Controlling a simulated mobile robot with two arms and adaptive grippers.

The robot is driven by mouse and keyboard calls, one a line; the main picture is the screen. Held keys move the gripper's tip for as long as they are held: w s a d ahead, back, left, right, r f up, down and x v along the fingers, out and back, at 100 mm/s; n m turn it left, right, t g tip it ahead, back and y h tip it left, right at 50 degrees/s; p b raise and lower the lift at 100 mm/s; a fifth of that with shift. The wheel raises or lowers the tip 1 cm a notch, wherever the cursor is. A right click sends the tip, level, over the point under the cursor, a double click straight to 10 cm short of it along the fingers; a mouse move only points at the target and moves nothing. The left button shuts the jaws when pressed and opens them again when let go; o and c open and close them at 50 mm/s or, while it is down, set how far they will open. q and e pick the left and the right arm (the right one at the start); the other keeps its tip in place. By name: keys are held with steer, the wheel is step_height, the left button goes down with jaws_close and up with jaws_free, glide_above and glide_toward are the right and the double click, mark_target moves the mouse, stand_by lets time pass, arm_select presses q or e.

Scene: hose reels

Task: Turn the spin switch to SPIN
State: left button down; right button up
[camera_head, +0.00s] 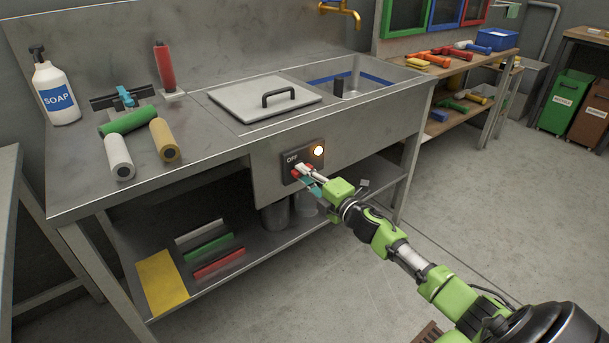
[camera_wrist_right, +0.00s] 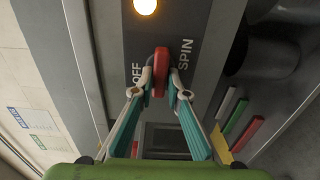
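The spin switch is a red knob (camera_wrist_right: 160,72) on a dark plate (camera_head: 289,170) on the sink unit's front. In the right wrist view the knob stands upright in the picture, with OFF to its left and SPIN to its right. My right gripper (camera_wrist_right: 161,80) has its two fingertips close against both sides of the knob and appears shut on it. In the head view the right gripper (camera_head: 303,172) hides most of the knob and the SPIN label. An indicator lamp (camera_head: 318,150) beside the switch glows; it also shows in the wrist view (camera_wrist_right: 145,6). My left gripper is not in view.
A lid (camera_head: 240,100) covers part of the sink basin. The lower shelf (camera_head: 240,280) holds coloured bars and a yellow cloth. The floor at right is clear.

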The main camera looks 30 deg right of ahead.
steer(key=shift+o, duration=0.9)
steer(key=s, duration=1.2)
steer(key=shift+d, duration=0.45)
